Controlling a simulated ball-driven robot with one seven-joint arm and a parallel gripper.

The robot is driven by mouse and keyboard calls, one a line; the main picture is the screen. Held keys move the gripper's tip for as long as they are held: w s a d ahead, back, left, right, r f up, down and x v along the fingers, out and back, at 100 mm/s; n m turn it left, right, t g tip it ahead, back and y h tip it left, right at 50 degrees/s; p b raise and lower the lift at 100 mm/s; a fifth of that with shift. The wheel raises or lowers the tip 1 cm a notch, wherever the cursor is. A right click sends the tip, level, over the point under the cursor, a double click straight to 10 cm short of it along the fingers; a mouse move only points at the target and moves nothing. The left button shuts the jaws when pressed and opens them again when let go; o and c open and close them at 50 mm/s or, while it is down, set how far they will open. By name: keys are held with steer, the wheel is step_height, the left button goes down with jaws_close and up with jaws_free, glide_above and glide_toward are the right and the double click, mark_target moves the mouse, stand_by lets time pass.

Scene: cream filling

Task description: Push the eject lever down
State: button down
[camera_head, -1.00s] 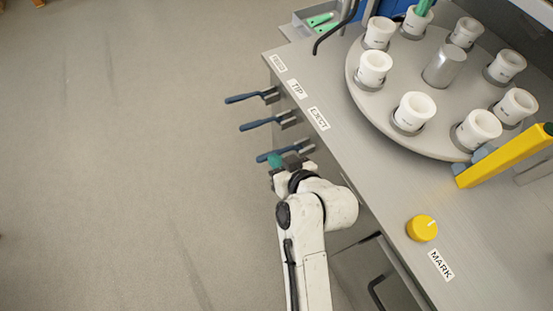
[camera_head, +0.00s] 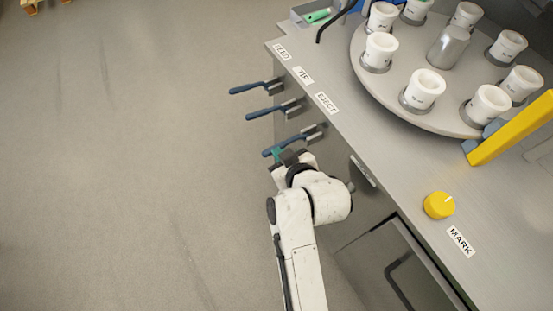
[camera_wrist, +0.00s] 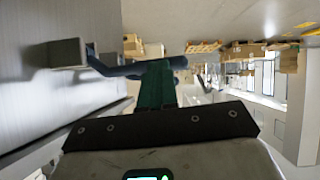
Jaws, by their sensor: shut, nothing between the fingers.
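The eject lever (camera_head: 293,140) is a blue handle on a grey bracket, the nearest of three levers on the side of the workbench, beside the EJECT label (camera_head: 327,103). My gripper (camera_head: 277,153) is at this lever, its green fingers close to the handle's outer end. In the wrist view the shut green fingers (camera_wrist: 157,88) point at the blue lever (camera_wrist: 112,69), which crosses just beyond their tips. They look very near or touching; I cannot tell which. Nothing shows between the fingers.
Two more blue levers, the tip lever (camera_head: 273,112) and the far lever (camera_head: 254,87), stick out farther along the bench side. A turntable (camera_head: 385,100) with white cups and a yellow knob (camera_head: 439,205) are on the bench top. The floor at left is clear.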

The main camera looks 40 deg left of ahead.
step_height(320, 180, down, 7)
steer(key=n+t+b, duration=0.4)
steer(key=b, duration=0.3)
steer(key=shift+s+h, duration=0.25)
steer(key=shift+h, duration=0.15)
steer(key=shift+w+a+r+t, duration=0.1)
steer(key=shift+r+t, duration=0.05)
steer(key=shift+t, duration=0.15)
steer(key=shift+r+p, duration=0.75)
steer(key=shift+r, duration=0.05)
